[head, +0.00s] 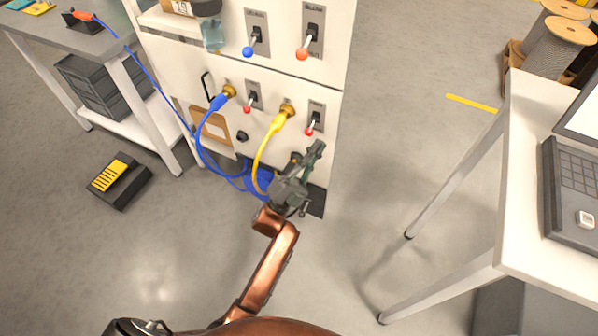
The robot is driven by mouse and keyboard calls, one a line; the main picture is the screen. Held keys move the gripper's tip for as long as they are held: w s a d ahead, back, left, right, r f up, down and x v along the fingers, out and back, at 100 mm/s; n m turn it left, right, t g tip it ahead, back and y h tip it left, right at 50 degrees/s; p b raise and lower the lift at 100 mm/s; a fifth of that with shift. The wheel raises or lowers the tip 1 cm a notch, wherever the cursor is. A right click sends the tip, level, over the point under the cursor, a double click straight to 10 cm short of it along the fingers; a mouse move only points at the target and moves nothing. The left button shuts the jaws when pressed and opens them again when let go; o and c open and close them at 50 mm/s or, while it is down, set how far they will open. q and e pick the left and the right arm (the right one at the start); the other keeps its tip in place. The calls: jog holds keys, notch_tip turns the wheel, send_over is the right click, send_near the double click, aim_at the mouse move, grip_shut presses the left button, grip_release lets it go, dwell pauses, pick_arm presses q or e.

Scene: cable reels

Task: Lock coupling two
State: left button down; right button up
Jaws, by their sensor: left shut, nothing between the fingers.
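A white cabinet (333,105) carries two couplings. The blue cable's plug (219,101) sits in the left brass socket (229,91), and the yellow cable's plug (278,121) sits in the right brass socket (287,110). A small red-tipped lever (247,108) is beside the blue one. Another red-tipped lever (310,130) is beside the yellow one; both tips point down. My left gripper (317,148) is shut and empty, just below the right lever. I cannot tell whether it touches the lever. My right gripper is out of view.
Higher on the cabinet are a blue-knobbed lever (249,50) and an orange-knobbed lever (303,53). Blue cable coils (261,182) hang behind my left wrist. A white table with a laptop (572,190) stands right. A black-yellow pedal (118,181) lies left. Floor between is clear.

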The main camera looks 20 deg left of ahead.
pick_arm(q)
jog(key=w+f+v, duration=0.1)
jog(key=v, duration=0.7)
jog(key=shift+a+f, duration=0.2)
jog(key=shift+f, duration=0.15)
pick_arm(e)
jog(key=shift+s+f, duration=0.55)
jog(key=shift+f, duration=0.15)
